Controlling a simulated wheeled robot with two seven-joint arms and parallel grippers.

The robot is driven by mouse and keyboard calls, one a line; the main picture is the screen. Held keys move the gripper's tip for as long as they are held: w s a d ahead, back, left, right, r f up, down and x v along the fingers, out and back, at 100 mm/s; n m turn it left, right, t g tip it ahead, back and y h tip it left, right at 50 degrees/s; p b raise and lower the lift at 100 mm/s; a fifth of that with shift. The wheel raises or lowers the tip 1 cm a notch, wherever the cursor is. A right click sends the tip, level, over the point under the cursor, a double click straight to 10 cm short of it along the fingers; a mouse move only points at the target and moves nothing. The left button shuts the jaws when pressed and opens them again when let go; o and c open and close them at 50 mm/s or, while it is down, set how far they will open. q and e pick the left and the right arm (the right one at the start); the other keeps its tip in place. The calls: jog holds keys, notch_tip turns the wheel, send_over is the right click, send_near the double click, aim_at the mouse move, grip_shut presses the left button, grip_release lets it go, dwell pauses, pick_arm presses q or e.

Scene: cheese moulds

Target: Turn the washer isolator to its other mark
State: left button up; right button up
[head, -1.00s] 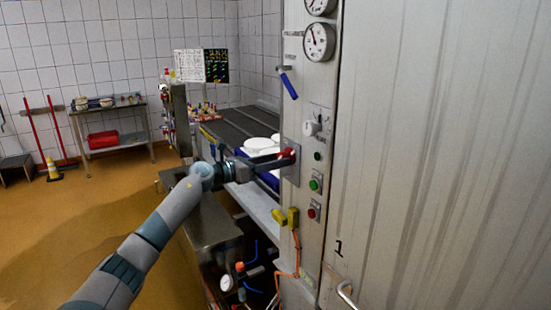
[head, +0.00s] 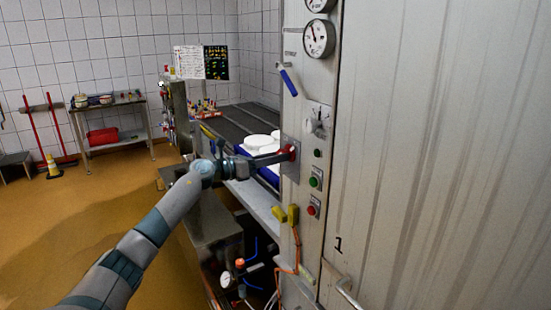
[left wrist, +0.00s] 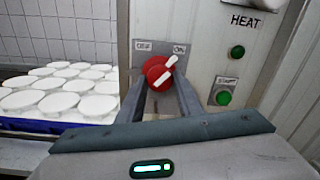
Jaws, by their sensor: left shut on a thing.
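The washer isolator is a red knob (head: 291,152) on a grey plate on the machine's upright panel. In the left wrist view the red knob (left wrist: 158,72) carries a white bar slanting to the upper right, towards the ON label (left wrist: 180,49). The OFF label (left wrist: 143,47) is at the plate's upper left. My left gripper (head: 278,157) reaches in from the left and is shut on the knob; its fingers show on either side of it in the left wrist view (left wrist: 158,92). My right gripper is not in view.
A green button (head: 315,182) and a red button (head: 313,210) sit below the knob. A blue-handled lever (head: 289,83) and gauge (head: 319,38) are above. White moulds in a blue tray (left wrist: 40,126) stand left of the panel. A large steel door (head: 440,150) fills the right.

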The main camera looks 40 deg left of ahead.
pick_arm(q)
jog(key=shift+d+r+n+t+y+p, duration=0.15)
jog(key=shift+n+p, duration=1.85)
jog(key=shift+n, duration=2.35)
jog(key=shift+a+n+t+y+p, duration=0.2)
jog(key=shift+n+p, duration=1.75)
jog(key=shift+n, duration=2.4)
jog(key=o, duration=1)
jog(key=shift+o, duration=0.2)
jog(key=shift+s, duration=0.2)
jog(key=b+v, duration=0.8)
jog(key=v, duration=0.9)
